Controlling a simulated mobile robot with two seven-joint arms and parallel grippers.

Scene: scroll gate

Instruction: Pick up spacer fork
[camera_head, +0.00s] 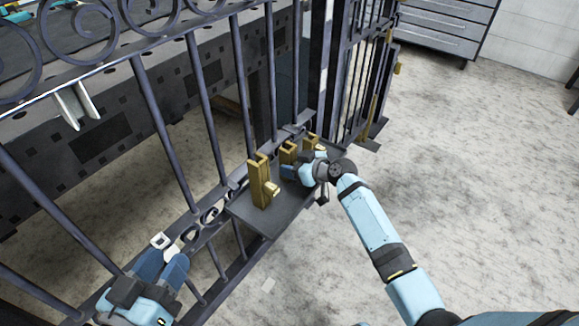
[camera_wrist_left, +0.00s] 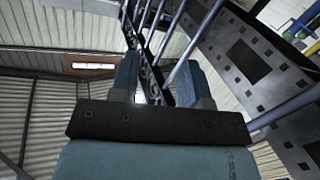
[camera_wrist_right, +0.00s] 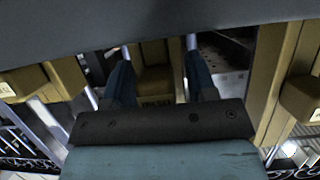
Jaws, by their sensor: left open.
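A pale two-pronged piece (camera_head: 75,105), which looks like the spacer fork, is at the gate's upper rail on the left. My right gripper (camera_head: 292,172) is at the gold blocks. In the right wrist view, its fingers stand either side of a gold block (camera_wrist_right: 155,85); contact is unclear.
Gold blocks (camera_head: 259,182) stand on a dark shelf (camera_head: 245,212) on the gate. The dark gate (camera_head: 205,100) with upright bars and scrolls runs diagonally, with a perforated bench behind it. A grey drawer cabinet (camera_head: 440,25) is at the back. The floor at right is clear.

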